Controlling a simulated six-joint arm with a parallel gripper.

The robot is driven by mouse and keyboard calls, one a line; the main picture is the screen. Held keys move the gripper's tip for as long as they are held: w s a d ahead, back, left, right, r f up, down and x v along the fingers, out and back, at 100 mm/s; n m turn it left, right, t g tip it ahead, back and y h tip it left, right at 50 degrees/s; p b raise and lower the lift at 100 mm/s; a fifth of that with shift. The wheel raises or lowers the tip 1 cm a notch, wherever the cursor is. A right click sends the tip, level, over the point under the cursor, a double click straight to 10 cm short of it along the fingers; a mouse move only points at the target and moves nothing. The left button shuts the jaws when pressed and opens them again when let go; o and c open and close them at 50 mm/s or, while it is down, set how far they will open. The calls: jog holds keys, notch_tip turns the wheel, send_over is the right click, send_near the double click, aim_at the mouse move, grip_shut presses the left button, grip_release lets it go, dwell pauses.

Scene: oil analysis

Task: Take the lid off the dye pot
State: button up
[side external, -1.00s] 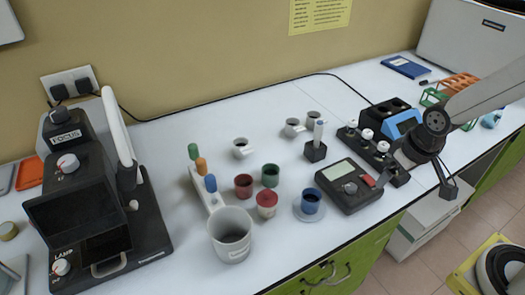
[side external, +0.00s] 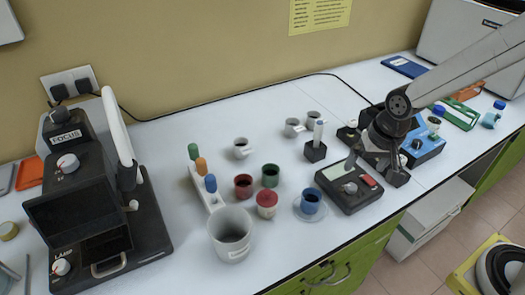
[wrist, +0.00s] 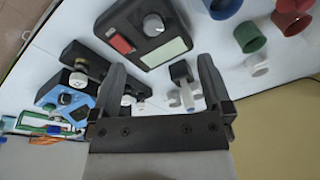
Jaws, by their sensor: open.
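The dye pot (side external: 266,211) stands upright on the white bench in the side external view. Its red lid (side external: 267,198) with a small knob sits on top.
Red (side external: 243,187), green (side external: 270,174) and blue (side external: 311,202) cups crowd the pot. A large white mug (side external: 231,236) stands in front left. The screened box (side external: 348,187) and a small black stand (side external: 316,151) are near my gripper.

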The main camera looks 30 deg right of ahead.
jog(key=w+a+m, duration=0.6)
jog(key=a+m, duration=0.1)
jog(key=a, duration=0.1)
jog(key=m+g+y, duration=0.1)
jog(key=m+g, duration=0.1)
jog(key=m, duration=0.6)
send_over(267, 191)
jog(key=shift+s+d+f, duration=0.3)
jog(key=shift+d+f, duration=0.1)
jog(key=shift+f, duration=0.3)
jog(key=shift+w+a+f, duration=0.1)
jog(key=shift+a+f, duration=0.05)
jog(key=shift+f, duration=1.15)
jog(key=shift+w+a+f, duration=0.1)
jog(key=shift+a+f, duration=0.05)
jog(key=shift+f, duration=1.15)
jog(key=shift+w+a+f, duration=0.1)
jog(key=shift+a+f, duration=0.05)
jog(key=shift+f, duration=1.15)
jog(key=c, duration=1.1)
